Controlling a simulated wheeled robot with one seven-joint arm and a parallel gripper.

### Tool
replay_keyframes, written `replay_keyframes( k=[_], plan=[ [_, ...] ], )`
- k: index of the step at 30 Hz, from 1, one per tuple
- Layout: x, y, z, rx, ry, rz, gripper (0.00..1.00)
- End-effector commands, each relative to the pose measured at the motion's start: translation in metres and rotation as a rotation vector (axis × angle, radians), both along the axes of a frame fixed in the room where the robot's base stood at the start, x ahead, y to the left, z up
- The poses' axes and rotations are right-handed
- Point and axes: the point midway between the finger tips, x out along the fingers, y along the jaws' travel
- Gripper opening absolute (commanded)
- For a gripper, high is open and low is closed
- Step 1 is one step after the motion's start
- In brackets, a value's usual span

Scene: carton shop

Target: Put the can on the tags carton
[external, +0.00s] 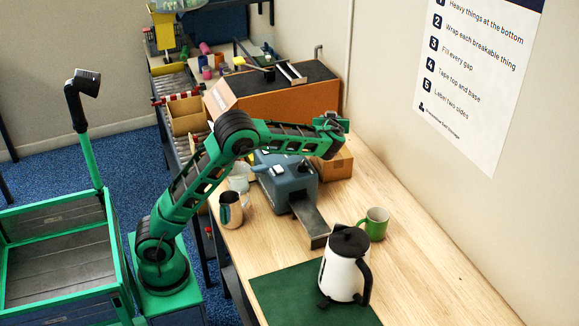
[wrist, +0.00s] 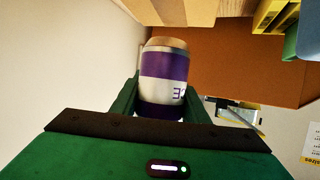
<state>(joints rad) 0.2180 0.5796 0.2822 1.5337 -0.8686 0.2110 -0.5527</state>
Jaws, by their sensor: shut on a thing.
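The can (wrist: 165,78), purple and white with a tan top, stands between the two green fingers of my gripper (wrist: 163,98) in the wrist view. The fingers are shut on its sides. In the external view my gripper (external: 331,124) is raised at the end of the outstretched arm, above the far part of the table; the can cannot be made out there. A small brown carton (external: 337,167) sits below it, partly hidden behind a blue-grey machine. No tags label is readable on any carton.
The blue-grey machine (external: 286,183) stands on the wooden table (external: 430,275). A large orange-brown box (external: 290,103) is behind. The table's right side is clear.

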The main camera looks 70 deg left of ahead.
Motion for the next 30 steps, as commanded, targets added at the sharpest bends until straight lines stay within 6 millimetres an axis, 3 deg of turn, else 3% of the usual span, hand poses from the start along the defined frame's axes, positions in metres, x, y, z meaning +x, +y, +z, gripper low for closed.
replay_keyframes(
  k=[8, 17, 26, 27, 29, 30],
  plan=[
    [0.009, -0.011, -0.013, 0.000, 0.000, 0.001, 0.20],
    [0.009, -0.011, -0.048, 0.000, 0.002, 0.001, 0.20],
    [0.009, -0.011, -0.050, 0.000, 0.000, 0.001, 0.20],
    [0.009, -0.011, -0.050, 0.000, 0.000, 0.001, 0.43],
    [0.009, -0.011, -0.050, 0.000, 0.000, 0.001, 0.57],
    [0.009, -0.011, -0.050, 0.000, 0.000, 0.001, 0.60]
  ],
)
